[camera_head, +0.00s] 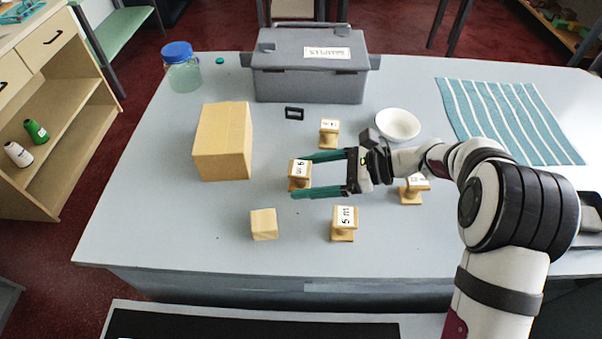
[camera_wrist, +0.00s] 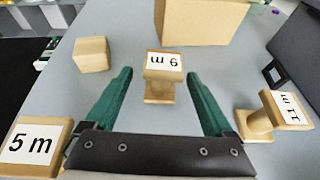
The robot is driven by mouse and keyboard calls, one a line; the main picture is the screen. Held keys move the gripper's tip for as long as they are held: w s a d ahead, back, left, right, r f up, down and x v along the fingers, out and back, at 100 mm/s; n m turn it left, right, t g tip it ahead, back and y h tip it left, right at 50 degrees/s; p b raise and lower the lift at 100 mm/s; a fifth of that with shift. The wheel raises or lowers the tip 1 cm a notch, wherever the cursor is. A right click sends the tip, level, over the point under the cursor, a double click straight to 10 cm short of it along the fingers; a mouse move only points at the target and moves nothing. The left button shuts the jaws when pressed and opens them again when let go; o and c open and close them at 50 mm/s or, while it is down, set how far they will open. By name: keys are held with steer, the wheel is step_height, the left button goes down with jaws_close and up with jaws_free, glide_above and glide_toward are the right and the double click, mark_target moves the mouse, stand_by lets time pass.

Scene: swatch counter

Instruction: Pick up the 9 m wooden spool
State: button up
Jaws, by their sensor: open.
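A wooden spool (camera_head: 299,184) stands upright on the counter, its top label showing a digit and an m. In the wrist view the spool (camera_wrist: 160,90) has its label turned upside down; it looks like 9 m, but the digit is hard to tell from a 6. My gripper (camera_head: 298,176) is open, with one green finger on each side of this spool near the fingertips. The gripper in the wrist view (camera_wrist: 160,80) shows a gap between the spool and each finger.
Other spools stand close by: the 5 m spool (camera_head: 343,224), one behind (camera_head: 328,132) and one by the wrist (camera_head: 413,188). A wooden block (camera_head: 264,224), a carton (camera_head: 222,142), a white bowl (camera_head: 397,124) and a grey case (camera_head: 310,80) also stand on the counter.

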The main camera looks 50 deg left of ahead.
mark_target(286, 184)
steer(key=x, duration=0.5)
steer(key=shift+a+r, duration=0.1)
steer(key=shift+r, duration=0.05)
steer(key=shift+w, duration=0.1)
jaws_close()
steer(key=shift+r, duration=0.1)
